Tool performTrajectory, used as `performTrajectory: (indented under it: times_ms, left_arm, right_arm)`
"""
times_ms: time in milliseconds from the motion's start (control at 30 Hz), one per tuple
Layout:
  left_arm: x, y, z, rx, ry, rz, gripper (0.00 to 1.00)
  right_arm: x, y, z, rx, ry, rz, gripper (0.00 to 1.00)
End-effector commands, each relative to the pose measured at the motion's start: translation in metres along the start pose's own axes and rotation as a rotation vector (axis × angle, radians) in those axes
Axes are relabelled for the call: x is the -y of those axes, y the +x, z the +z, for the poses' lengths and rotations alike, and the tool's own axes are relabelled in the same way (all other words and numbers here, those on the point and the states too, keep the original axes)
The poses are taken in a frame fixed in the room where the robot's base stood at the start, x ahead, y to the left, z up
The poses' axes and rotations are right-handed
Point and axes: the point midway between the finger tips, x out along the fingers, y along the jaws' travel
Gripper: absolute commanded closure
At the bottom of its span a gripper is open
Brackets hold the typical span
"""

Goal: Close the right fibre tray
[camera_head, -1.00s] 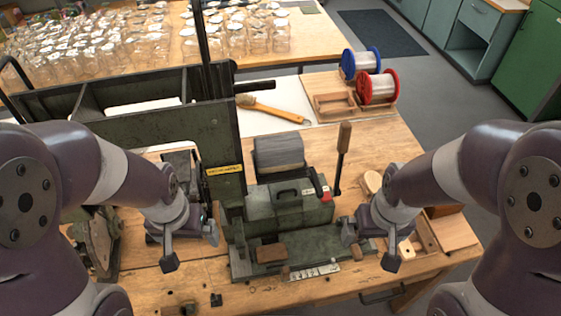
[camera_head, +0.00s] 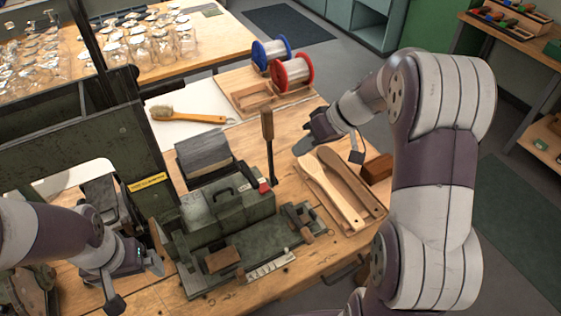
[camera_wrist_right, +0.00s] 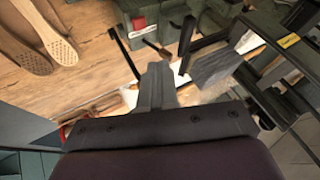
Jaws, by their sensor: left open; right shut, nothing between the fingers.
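A grey slab-like bundle in a dark holder (camera_head: 205,157) stands behind the green machine (camera_head: 212,205); it may be the right fibre tray, but I cannot tell whether it is open or closed. The grey bundle also shows in the right wrist view (camera_wrist_right: 214,68). My right gripper (camera_head: 308,143) is shut and empty, apart from the holder, above the bench behind the brush handles. Its closed fingers show in the right wrist view (camera_wrist_right: 156,84). My left gripper (camera_head: 150,262) is open, at the lower left beside the machine.
An upright wooden-handled lever (camera_head: 268,140) stands between the holder and my right gripper. Blue (camera_head: 271,52) and red (camera_head: 292,73) spools stand behind. A tall green frame (camera_head: 85,145) blocks the left side.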

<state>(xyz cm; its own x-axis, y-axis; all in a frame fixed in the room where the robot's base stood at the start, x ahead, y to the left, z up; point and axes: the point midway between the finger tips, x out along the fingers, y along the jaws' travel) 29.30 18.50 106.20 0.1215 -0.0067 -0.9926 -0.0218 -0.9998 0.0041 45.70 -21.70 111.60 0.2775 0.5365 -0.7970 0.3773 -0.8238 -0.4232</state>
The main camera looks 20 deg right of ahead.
Motion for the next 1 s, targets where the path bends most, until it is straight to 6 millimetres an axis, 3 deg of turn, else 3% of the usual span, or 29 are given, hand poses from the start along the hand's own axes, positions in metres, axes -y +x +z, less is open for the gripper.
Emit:
performTrajectory:
  times_ms: [67, 200, 267, 433, 633, 1000]
  left_arm:
    - [0.000, 0.024, 0.003, 0.001, 0.000, 0.000, 0.00]
    - [0.000, 0.034, 0.004, 0.001, 0.000, 0.000, 0.00]
    - [0.000, 0.023, 0.003, 0.001, 0.000, 0.000, 0.00]
    - [0.000, 0.016, 0.002, 0.000, 0.000, 0.000, 0.00]
    - [0.000, 0.004, 0.001, 0.000, 0.000, 0.000, 0.00]
    - [0.000, 0.003, 0.001, 0.001, 0.000, 0.000, 0.00]
  right_arm:
    - [-0.005, 0.022, 0.005, 0.001, -0.001, 0.000, 1.00]
    - [-0.002, 0.049, 0.004, 0.004, 0.001, -0.001, 1.00]
    - [0.001, 0.056, 0.001, 0.005, 0.003, -0.003, 1.00]
    - [0.001, 0.092, 0.002, 0.006, 0.003, 0.000, 1.00]
    - [0.028, 0.104, 0.001, 0.004, 0.002, 0.001, 1.00]
    - [0.035, 0.111, 0.002, 0.003, 0.003, 0.003, 1.00]
